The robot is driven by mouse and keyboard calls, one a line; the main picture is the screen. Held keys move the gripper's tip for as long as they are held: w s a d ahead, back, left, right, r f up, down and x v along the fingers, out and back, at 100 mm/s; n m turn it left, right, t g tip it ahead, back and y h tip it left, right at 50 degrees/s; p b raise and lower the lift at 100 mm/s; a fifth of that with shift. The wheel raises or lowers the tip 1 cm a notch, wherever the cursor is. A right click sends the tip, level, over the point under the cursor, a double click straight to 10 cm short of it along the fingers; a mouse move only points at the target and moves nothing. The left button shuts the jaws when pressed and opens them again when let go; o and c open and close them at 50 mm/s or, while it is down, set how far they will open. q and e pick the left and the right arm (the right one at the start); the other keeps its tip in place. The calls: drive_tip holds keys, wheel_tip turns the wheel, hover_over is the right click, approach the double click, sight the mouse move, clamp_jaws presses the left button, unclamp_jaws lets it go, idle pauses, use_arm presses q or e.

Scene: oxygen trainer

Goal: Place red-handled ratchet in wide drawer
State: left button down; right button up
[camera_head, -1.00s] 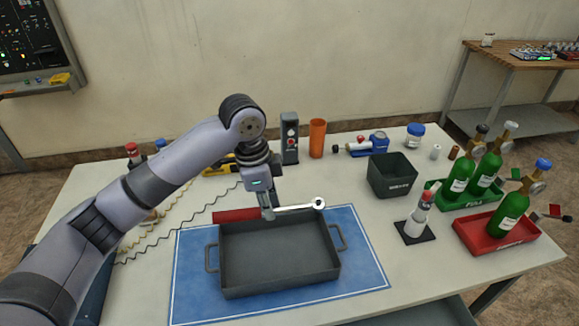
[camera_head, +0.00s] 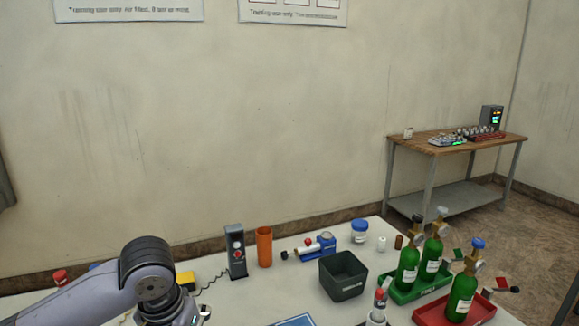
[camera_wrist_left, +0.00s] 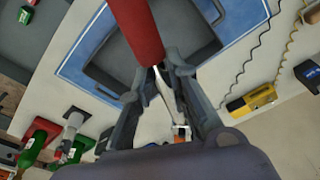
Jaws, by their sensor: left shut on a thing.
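My left gripper (camera_wrist_left: 158,76) is shut on the red-handled ratchet, around its metal shaft close to the handle. The red handle (camera_wrist_left: 138,30) points to the top of the wrist view. The ring end lies toward the gripper's body. In the head view only my left arm shows at the lower left; the gripper itself is mostly below the frame. A dark grey area like an open drawer (camera_wrist_left: 55,42) shows at the upper left of the wrist view, with small green and red items in it. My right gripper is not in view.
A grey tray (camera_wrist_left: 103,72) lies on a blue mat (camera_wrist_left: 72,66) under the ratchet. A dark bin (camera_head: 343,276), green bottles (camera_head: 408,268) in trays, an orange cup (camera_head: 264,247) and a black switch box (camera_head: 236,252) stand on the white table.

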use_arm(q)
drive_tip(key=shift+s+a+r+n, duration=0.1)
drive_tip(key=shift+s+a+n, duration=0.2)
drive_tip(key=shift+n, duration=0.4)
drive_tip(key=shift+d, duration=0.1)
drive_tip(key=shift+w+d+m, duration=0.35)
drive_tip(key=shift+w+m, duration=0.3)
drive_tip(key=shift+m, duration=0.55)
drive_tip(key=w+d+f+m+g+h, duration=0.1)
drive_tip(key=w+m, duration=0.4)
drive_tip(key=m, duration=0.7)
drive_tip(key=d+f, duration=0.1)
drive_tip(key=d, duration=0.1)
drive_tip(key=shift+w+d+h, duration=0.3)
drive_tip(key=shift+d, duration=0.1)
drive_tip(key=shift+f, duration=0.1)
